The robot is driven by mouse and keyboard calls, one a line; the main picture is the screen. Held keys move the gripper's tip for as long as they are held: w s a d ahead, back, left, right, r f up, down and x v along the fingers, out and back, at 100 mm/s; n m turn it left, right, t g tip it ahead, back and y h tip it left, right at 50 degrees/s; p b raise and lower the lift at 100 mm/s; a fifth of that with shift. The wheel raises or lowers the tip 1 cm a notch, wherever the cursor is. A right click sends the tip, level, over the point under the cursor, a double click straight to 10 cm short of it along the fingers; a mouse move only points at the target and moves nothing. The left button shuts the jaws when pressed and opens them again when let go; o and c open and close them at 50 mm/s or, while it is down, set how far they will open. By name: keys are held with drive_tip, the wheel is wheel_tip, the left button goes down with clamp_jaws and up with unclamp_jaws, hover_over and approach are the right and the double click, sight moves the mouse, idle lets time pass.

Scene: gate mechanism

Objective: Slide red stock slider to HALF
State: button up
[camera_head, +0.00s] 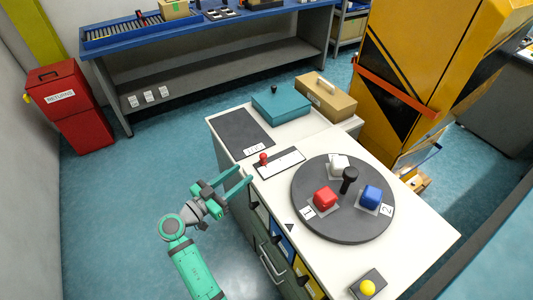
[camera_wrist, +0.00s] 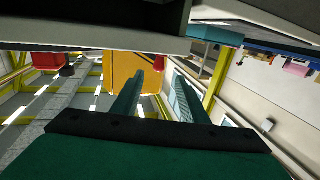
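A small red knob (camera_head: 263,158) stands at the left end of a white plate with a dark border (camera_head: 283,162) on the white counter (camera_head: 225,160). I cannot tell whether this is the red stock slider, and I can read no HALF mark. My gripper (camera_head: 245,174) is at the counter's left edge, just below and left of the red knob, with its fingers apart and nothing seen between them. The two fingers also show apart in the wrist view (camera_wrist: 156,76).
A dark turntable (camera_head: 336,222) carries red (camera_head: 325,198), blue (camera_head: 370,196) and white (camera_head: 339,164) blocks around a black knob (camera_head: 348,178). A yellow button (camera_head: 367,287) sits at the near corner. Blue (camera_head: 284,238) and yellow (camera_head: 306,278) panels line the counter's front.

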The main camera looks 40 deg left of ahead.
sight(263, 157)
drive_tip(key=w, duration=0.3)
drive_tip(key=w+d, duration=0.1)
drive_tip(key=w, duration=0.7)
drive_tip(key=shift+w+d+r, duration=0.1)
drive_tip(key=shift+d+r, duration=0.05)
drive_tip(key=shift+d, duration=0.15)
clamp_jaws()
